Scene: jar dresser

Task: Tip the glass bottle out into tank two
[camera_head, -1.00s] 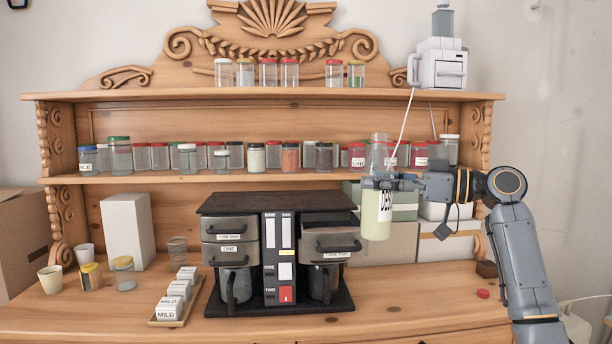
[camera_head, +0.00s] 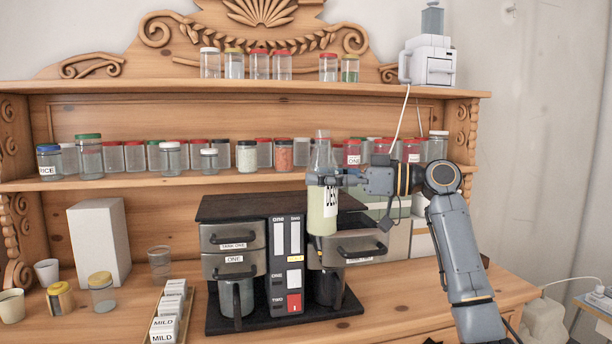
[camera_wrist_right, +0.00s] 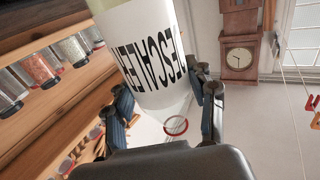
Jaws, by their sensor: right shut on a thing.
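The glass bottle (camera_head: 322,215) is clear, with pale yellow-green liquid and a white label. It is upright above the right part of the black coffee machine (camera_head: 240,207), overlapping tank two (camera_head: 374,246) in the head view. My right gripper (camera_head: 326,182) is shut around the bottle's upper body. In the right wrist view, the bottle (camera_wrist_right: 165,45) shows its "DESCALER" label between my right fingers (camera_wrist_right: 165,103). Tank two has a grey front and dark handle, and seems to stick out farther than tank one (camera_head: 233,238). My left gripper is not in view.
Several jars line the shelf (camera_head: 110,183) behind the bottle. A tray of white labelled blocks (camera_head: 158,313), small jars and cups stand left of the machine. The counter's right front (camera_head: 400,290) is mostly clear.

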